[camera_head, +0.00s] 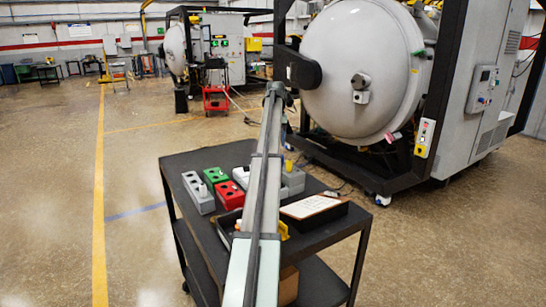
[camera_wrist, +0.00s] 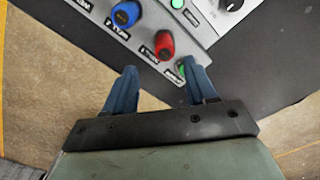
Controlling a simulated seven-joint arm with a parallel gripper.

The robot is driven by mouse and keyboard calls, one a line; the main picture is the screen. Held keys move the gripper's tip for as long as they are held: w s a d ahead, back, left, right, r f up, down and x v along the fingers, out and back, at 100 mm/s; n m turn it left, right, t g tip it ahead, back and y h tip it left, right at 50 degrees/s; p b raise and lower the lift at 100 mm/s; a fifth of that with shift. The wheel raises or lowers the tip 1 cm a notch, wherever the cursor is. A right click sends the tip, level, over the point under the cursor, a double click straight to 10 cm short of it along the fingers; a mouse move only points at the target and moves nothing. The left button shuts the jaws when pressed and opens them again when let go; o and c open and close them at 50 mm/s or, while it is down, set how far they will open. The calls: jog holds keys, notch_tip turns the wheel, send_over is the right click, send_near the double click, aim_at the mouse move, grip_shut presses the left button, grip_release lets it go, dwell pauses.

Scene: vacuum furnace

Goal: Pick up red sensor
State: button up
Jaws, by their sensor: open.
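The red sensor (camera_wrist: 164,44) is a rounded red knob-like piece standing on a grey labelled block (camera_wrist: 195,30) in the wrist view. A similar blue piece (camera_wrist: 126,14) is to its left, and a green one (camera_wrist: 181,70) is to its lower right, partly hidden by my right finger.
A dark cart (camera_head: 180,165) carries a red block (camera_head: 229,194), a green block (camera_head: 215,176), a grey block (camera_head: 198,191) and a box with a paper sheet (camera_head: 311,205). The large furnace (camera_head: 360,60) stands behind it. Open floor lies left.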

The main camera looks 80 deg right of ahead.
jog(key=shift+w+a+f, duration=0.1)
jog(key=shift+a+f, duration=0.1)
jog(key=shift+f, duration=0.55)
jog(key=shift+w+a+f, duration=0.1)
jog(key=shift+a+f, duration=0.15)
jog(key=shift+f, duration=0.5)
jog(key=shift+w+a+f, duration=0.1)
jog(key=shift+a+f, duration=0.1)
jog(key=shift+f, duration=1.05)
grip_shut()
